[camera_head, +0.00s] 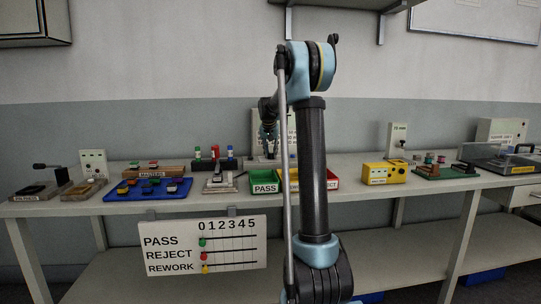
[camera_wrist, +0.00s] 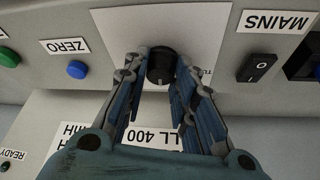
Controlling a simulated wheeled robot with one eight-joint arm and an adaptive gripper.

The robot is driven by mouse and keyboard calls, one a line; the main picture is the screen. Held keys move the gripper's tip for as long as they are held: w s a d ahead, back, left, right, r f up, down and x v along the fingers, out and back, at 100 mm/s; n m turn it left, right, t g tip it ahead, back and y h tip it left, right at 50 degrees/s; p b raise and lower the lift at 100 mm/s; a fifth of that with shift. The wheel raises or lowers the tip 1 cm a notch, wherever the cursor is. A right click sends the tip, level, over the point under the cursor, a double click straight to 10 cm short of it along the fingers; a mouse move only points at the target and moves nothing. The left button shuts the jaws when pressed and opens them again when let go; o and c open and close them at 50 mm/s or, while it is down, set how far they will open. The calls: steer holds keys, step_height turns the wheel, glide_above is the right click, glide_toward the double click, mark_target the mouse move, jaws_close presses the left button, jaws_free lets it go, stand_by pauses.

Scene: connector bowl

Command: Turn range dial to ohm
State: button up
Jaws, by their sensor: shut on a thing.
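The range dial (camera_wrist: 161,66) is a round black knob on a white plate of a grey panel, at the upper middle of the wrist view. My gripper (camera_wrist: 160,78) has its two blue-grey fingers on either side of the dial, shut on it. A pale mark shows on the dial's lower side. The scale lettering is mostly hidden by the fingers, so I cannot read the dial's setting. In the head view my gripper (camera_head: 268,140) is small and dark, in front of a pale unit at the back of the bench, and the dial is hidden there.
On the panel, a blue ZERO button (camera_wrist: 77,69) and a green button (camera_wrist: 9,57) lie left, and a black MAINS switch (camera_wrist: 259,66) lies right. On the bench, a green PASS tray (camera_head: 264,188), a blue tray (camera_head: 120,194) and a yellow box (camera_head: 385,173) stand around.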

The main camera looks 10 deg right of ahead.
steer(key=m+h, duration=0.1)
steer(key=m, duration=0.1)
steer(key=m+g, duration=0.1)
steer(key=m, duration=0.2)
steer(key=shift+w+a+m+h, duration=0.2)
steer(key=shift+m+h, duration=0.1)
steer(key=shift+h, duration=0.1)
steer(key=m+g, duration=0.1)
steer(key=m, duration=0.2)
steer(key=m+g+h, duration=0.1)
steer(key=m, duration=0.1)
steer(key=shift+a+m, duration=0.1)
steer(key=shift+m, duration=0.3)
steer(key=o, duration=1.1)
steer(key=shift+w, duration=0.1)
steer(key=shift+c, duration=0.2)
steer(key=shift+r, duration=0.1)
steer(key=v, duration=1.1)
steer(key=shift+a+r, duration=0.25)
steer(key=shift+r, duration=0.05)
